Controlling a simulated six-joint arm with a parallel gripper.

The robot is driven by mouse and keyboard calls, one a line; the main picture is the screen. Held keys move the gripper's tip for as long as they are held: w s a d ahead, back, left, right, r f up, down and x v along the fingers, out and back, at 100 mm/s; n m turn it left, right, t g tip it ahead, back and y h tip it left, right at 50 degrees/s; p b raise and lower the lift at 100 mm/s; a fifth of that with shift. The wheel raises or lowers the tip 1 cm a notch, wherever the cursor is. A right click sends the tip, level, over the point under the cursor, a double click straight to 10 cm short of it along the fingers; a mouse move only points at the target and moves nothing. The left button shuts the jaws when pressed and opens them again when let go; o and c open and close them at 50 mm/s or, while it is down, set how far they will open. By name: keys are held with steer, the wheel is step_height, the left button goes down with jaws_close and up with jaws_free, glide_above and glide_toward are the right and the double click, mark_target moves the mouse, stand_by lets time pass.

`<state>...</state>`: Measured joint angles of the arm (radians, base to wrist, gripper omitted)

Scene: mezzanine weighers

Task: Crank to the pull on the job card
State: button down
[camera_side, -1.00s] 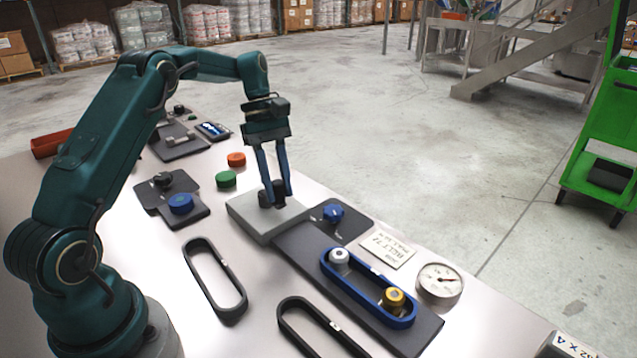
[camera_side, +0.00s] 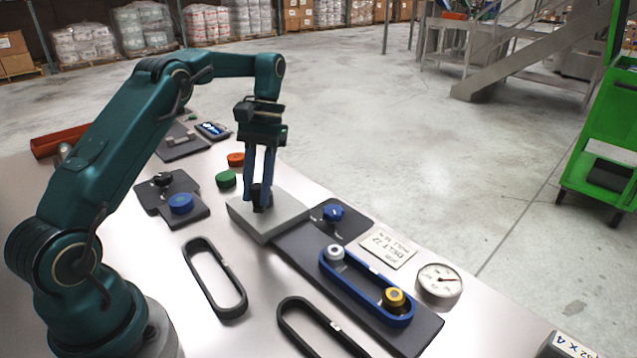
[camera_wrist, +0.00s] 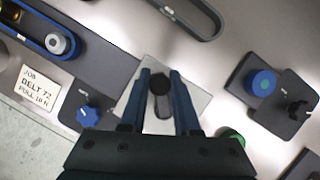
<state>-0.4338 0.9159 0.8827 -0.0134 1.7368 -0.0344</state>
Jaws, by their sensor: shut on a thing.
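My gripper (camera_side: 262,203) is shut on the black crank handle (camera_wrist: 160,86) on top of a light grey block (camera_side: 285,226). The handle shows between the fingers in the wrist view. A blue belt (camera_side: 345,286) runs around a silver pulley (camera_side: 335,254) and a gold pulley (camera_side: 394,297) on a dark rail (camera_side: 425,333). The job card (camera_side: 388,248) lies beside it; in the wrist view (camera_wrist: 36,89) it reads "JOB BELT 72" and a pull in N, digits unclear. A round dial gauge (camera_side: 440,280) stands at the rail's right; its reading is too small to tell.
A blue knob (camera_side: 333,212) sits on a dark plate beside the block. Green (camera_side: 226,179) and orange (camera_side: 236,159) discs and a plate with a blue button (camera_side: 181,203) stand to the left. Two dark belts (camera_side: 215,279) lie loose in front.

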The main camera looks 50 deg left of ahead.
steer(key=shift+s+a+m, duration=0.15)
steer(key=shift+a+m, duration=0.05)
steer(key=shift+m, duration=0.4)
steer(key=c, duration=0.6)
jaws_free()
steer(key=shift+c, duration=0.2)
